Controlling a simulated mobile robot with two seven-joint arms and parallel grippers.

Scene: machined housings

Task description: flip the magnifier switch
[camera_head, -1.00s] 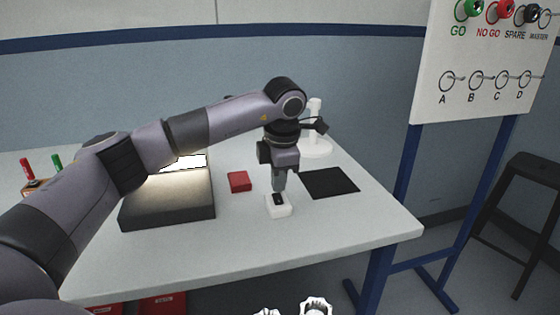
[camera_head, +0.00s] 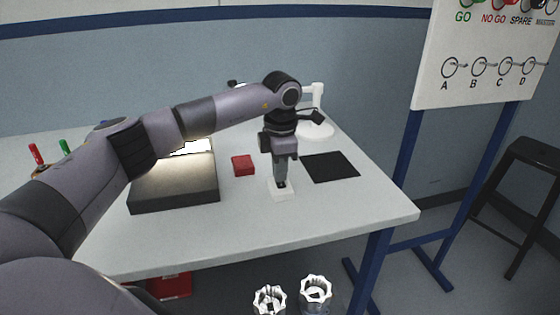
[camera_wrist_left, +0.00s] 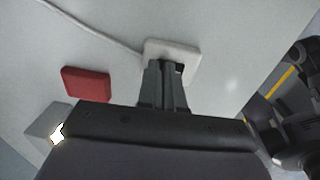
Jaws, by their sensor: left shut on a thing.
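The magnifier switch is a small white box (camera_head: 281,194) on the table with a dark rocker on top, near the front edge. My left gripper (camera_head: 281,184) points straight down at it, its fingers close together at the rocker. In the left wrist view the white box (camera_wrist_left: 188,47) lies beyond the fingertips (camera_wrist_left: 165,66), with a bit of black rocker showing to their right. The fingers hide most of the rocker, so its position cannot be told. The white magnifier lamp (camera_head: 318,93) stands behind, partly hidden by my arm. My right gripper is not in view.
A red block (camera_head: 243,165) lies left of the switch, and a black mat (camera_head: 331,168) lies right of it. A dark box with a lit top (camera_head: 175,193) stands further left. A cord (camera_wrist_left: 95,28) runs to the switch. Metal housings (camera_head: 316,291) show below the table.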

